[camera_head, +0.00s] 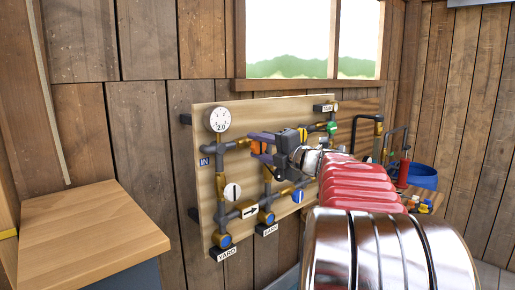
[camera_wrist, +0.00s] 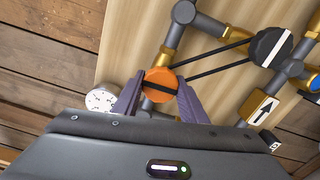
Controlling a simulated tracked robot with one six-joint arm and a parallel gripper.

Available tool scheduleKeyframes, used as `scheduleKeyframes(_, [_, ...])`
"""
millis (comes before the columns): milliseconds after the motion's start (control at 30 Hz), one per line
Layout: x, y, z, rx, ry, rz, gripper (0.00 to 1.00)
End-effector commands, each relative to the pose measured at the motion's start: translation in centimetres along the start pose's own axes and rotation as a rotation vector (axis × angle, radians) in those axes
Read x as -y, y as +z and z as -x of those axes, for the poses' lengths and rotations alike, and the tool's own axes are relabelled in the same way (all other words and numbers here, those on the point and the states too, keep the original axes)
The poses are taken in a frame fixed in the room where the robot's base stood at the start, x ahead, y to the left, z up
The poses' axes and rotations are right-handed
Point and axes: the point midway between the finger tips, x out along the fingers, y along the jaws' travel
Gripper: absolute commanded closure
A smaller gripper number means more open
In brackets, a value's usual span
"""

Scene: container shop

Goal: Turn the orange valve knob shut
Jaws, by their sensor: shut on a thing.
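The orange valve knob (camera_wrist: 160,80) sits between the two purple-grey fingers of my gripper (camera_wrist: 157,95) in the wrist view. A black bar runs across its face, tilted slightly down to the right in that picture. The fingers are closed against its sides. In the head view, the orange knob (camera_head: 257,147) shows in part at the fingertips of my gripper (camera_head: 262,148), which reaches in from the right. The pipe behind the knob is mostly hidden by the knob and fingers.
A wooden panel (camera_head: 207,185) carries grey pipes, brass fittings, a round white gauge (camera_head: 217,119), blue knobs (camera_head: 222,240) and a green knob (camera_head: 332,128). A black knob with a white bar (camera_wrist: 270,46) is close by. A wooden bench (camera_head: 75,230) stands at left.

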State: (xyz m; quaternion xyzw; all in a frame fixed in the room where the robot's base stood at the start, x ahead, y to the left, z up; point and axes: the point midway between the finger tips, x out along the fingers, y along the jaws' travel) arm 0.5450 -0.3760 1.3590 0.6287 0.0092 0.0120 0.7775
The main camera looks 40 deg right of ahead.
Motion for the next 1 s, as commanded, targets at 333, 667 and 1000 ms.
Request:
scheduleKeyframes(333, [0.25, 0.25, 0.05, 0.006, -0.004, -0.034, 0.84])
scheduleKeyframes(667, [0.25, 0.2, 0.04, 0.005, -0.004, -0.033, 0.52])
scheduleKeyframes(1000, [0.11, 0.09, 0.03, 0.002, -0.002, -0.03, 0.43])
